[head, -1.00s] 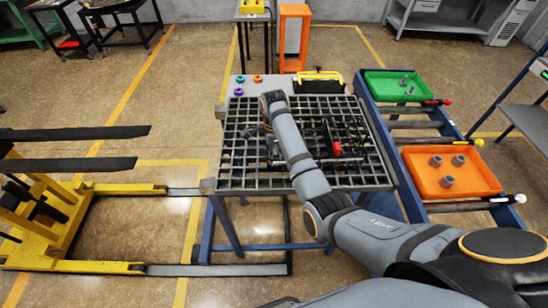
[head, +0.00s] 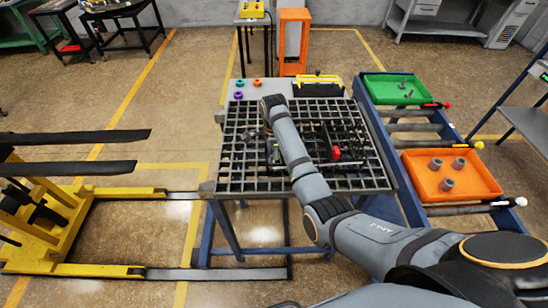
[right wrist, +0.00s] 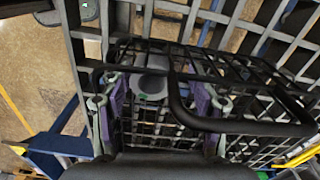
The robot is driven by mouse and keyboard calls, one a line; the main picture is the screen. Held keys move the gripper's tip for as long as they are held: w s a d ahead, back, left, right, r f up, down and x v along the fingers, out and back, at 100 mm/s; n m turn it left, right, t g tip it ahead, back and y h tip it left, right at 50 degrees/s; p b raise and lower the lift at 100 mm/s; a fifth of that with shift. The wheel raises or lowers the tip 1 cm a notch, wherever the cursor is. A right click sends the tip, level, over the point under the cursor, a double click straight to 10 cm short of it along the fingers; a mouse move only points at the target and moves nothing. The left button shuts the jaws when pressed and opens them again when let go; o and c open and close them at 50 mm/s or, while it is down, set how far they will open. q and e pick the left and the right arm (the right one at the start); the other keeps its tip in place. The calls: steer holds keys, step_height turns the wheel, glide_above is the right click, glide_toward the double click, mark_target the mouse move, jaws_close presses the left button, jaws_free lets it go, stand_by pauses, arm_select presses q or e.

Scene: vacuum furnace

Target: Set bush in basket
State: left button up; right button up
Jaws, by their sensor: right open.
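The basket is a black wire basket (head: 318,135) with a bar handle, standing on the grey grid table (head: 235,165). It also fills the middle of the right wrist view, where its handle (right wrist: 230,124) shows near. A grey round bush (right wrist: 151,84) with a hole shows between my right gripper's fingers, at the basket's mesh; how deep it sits I cannot tell. My right gripper (right wrist: 158,103) is open, its purple-padded fingers apart on both sides of the bush. In the head view my right arm partly hides the gripper and basket. My left gripper is not in view.
An orange tray (head: 480,187) with three grey bushes and a green tray (head: 375,91) with several grey parts lie on the roller stand at right. Coloured rings (head: 239,96) and a yellow-black box (head: 318,85) sit behind the grid. A yellow forklift (head: 45,235) stands at left.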

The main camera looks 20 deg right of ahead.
steer(key=shift+w+r, duration=0.1)
steer(key=shift+r, duration=0.3)
step_height(320, 180, up, 7)
steer(key=shift+f+b, duration=0.15)
steer(key=shift+b, duration=0.25)
step_height(320, 180, up, 5)
steer(key=p, duration=0.5)
steer(key=shift+f, duration=0.15)
